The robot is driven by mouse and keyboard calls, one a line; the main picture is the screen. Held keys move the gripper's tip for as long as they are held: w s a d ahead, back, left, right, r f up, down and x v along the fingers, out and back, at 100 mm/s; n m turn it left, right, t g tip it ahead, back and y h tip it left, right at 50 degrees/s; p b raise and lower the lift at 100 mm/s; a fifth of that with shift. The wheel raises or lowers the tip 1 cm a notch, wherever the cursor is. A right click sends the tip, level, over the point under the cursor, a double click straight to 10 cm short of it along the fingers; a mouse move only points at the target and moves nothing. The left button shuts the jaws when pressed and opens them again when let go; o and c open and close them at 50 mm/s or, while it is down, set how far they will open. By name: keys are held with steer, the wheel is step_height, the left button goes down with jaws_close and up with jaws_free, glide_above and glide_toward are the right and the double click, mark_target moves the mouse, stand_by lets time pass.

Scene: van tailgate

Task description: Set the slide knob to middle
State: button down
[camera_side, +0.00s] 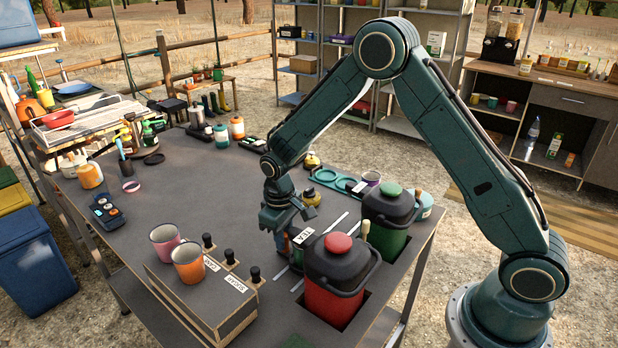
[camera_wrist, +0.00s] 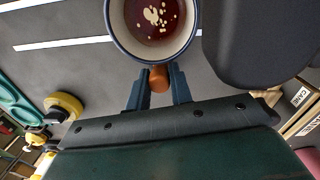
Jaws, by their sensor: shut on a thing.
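My gripper (camera_side: 283,226) is low over the middle right of the dark table. In the wrist view its two blue fingers (camera_wrist: 159,88) are shut on the orange handle (camera_wrist: 159,76) of a mug. The mug (camera_wrist: 112,36) has a dark blue rim and holds a dark red-brown liquid with pale bits. In the side view the mug is mostly hidden by my gripper. No slide knob can be told for certain. Black knobs (camera_side: 229,257) stand along a box with labels, at the front of the table. A small black device (camera_side: 107,212) with round buttons lies at the left.
A red jug (camera_side: 335,295) and a green jug (camera_side: 388,235) stand in table cut-outs, right of my gripper. A teal tray (camera_side: 335,182) lies behind. The left middle of the table is clear.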

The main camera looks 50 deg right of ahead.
steer(key=d, duration=0.7)
steer(key=shift+d+r, duration=0.1)
steer(key=shift+d, duration=0.15)
steer(key=c, duration=1.2)
jaws_free()
steer(key=shift+c, duration=0.2)
step_height(320, 180, up, 14)
steer(key=shift+a, duration=0.4)
